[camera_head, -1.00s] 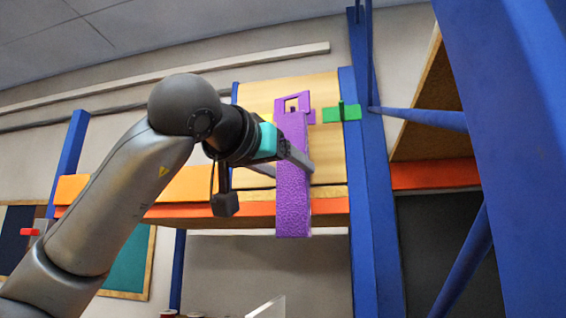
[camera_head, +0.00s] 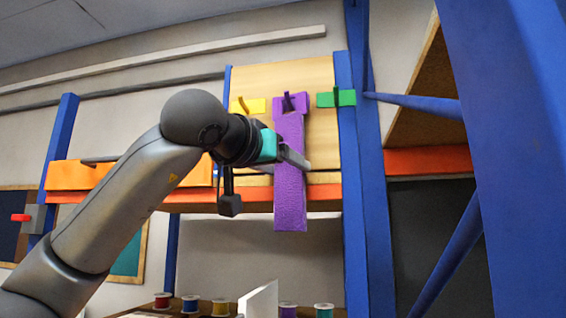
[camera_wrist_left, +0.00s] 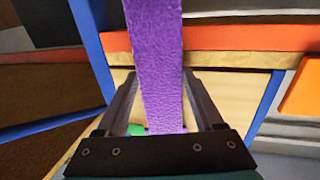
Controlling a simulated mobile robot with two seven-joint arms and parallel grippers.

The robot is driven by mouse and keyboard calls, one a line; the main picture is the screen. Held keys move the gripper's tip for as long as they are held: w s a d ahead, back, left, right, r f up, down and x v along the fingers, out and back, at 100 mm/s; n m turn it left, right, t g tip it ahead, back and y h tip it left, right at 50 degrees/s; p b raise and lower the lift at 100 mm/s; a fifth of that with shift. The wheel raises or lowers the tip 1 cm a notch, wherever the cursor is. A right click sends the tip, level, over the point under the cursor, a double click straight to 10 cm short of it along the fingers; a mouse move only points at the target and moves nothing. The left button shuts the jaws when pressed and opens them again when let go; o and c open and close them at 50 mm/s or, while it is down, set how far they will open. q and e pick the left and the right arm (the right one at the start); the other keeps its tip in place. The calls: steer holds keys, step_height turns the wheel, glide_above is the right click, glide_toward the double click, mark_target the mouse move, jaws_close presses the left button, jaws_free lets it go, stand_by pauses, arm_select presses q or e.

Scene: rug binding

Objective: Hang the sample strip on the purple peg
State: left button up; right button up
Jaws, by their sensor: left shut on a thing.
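The purple sample strip (camera_head: 290,190) hangs upright from my left gripper (camera_head: 289,156), which is shut on it across its upper middle. In the left wrist view the strip (camera_wrist_left: 158,60) runs between the two fingers of the gripper (camera_wrist_left: 159,78). The purple peg (camera_head: 288,101) shows as a dark upright prong at the strip's top end, in front of the wooden board. The strip's top overlaps the peg's base. I cannot tell whether the strip's opening is around the peg. My right gripper is not in view.
A yellow peg (camera_head: 247,105) is left of the purple one and a green peg (camera_head: 337,97) right of it, on the wooden board (camera_head: 280,75). A blue post (camera_head: 357,180) stands close on the right. Several spools (camera_head: 190,303) stand below.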

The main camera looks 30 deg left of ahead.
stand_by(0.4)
arm_select(q)
steer(key=o, duration=1.4)
steer(key=s+b, duration=0.3)
steer(key=s, duration=1.2)
steer(key=shift+s, duration=0.15)
